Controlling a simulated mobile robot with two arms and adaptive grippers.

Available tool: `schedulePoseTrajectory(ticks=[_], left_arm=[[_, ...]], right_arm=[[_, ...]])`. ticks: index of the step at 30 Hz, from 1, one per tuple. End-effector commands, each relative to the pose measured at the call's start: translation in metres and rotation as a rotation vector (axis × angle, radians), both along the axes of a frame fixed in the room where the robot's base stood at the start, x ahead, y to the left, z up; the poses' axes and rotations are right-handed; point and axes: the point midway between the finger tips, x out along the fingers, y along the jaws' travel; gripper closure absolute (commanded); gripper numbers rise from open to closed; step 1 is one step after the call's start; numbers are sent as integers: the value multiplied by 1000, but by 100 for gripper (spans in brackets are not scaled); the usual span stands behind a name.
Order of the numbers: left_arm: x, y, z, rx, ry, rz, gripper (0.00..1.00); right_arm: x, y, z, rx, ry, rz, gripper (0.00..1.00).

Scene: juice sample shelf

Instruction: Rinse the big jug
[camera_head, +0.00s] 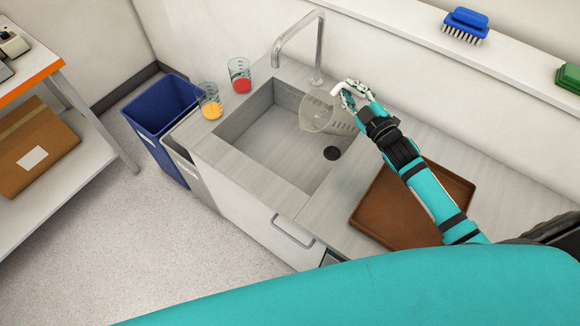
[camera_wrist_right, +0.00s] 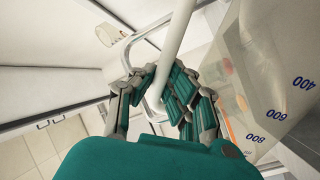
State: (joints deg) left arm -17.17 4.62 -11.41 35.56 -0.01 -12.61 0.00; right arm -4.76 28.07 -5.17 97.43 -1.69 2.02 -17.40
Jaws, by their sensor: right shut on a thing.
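The big jug (camera_head: 322,115) is clear, with graduation marks and a white handle. My right gripper (camera_head: 350,93) is shut on the jug's handle and holds the jug tilted over the right part of the sink basin (camera_head: 262,142), near the tap (camera_head: 318,48). In the right wrist view the white handle (camera_wrist_right: 176,45) runs between my fingers (camera_wrist_right: 160,88), and the jug wall (camera_wrist_right: 275,75) with its numbers is at the right. I cannot tell whether the jug holds liquid. My left gripper is not in view.
Two small beakers, one orange (camera_head: 210,103) and one red (camera_head: 240,77), stand on the counter left of the sink. A brown tray (camera_head: 385,205) lies right of the sink. A blue bin (camera_head: 162,105) stands at the left. A blue brush (camera_head: 465,24) is on the ledge.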

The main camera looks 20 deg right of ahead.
Motion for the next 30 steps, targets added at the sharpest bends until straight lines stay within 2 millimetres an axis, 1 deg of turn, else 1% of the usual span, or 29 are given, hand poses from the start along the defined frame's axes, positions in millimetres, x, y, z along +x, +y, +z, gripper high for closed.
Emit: schedulePoseTrajectory(ticks=[1, 8, 30], left_arm=[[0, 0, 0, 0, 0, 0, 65], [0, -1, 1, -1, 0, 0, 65], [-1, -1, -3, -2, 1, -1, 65]], right_arm=[[0, 1, 3, -5, -6, 1, 100], [0, 3, 5, -31, -13, 2, 100], [-1, 9, 5, -102, -25, 2, 100]])
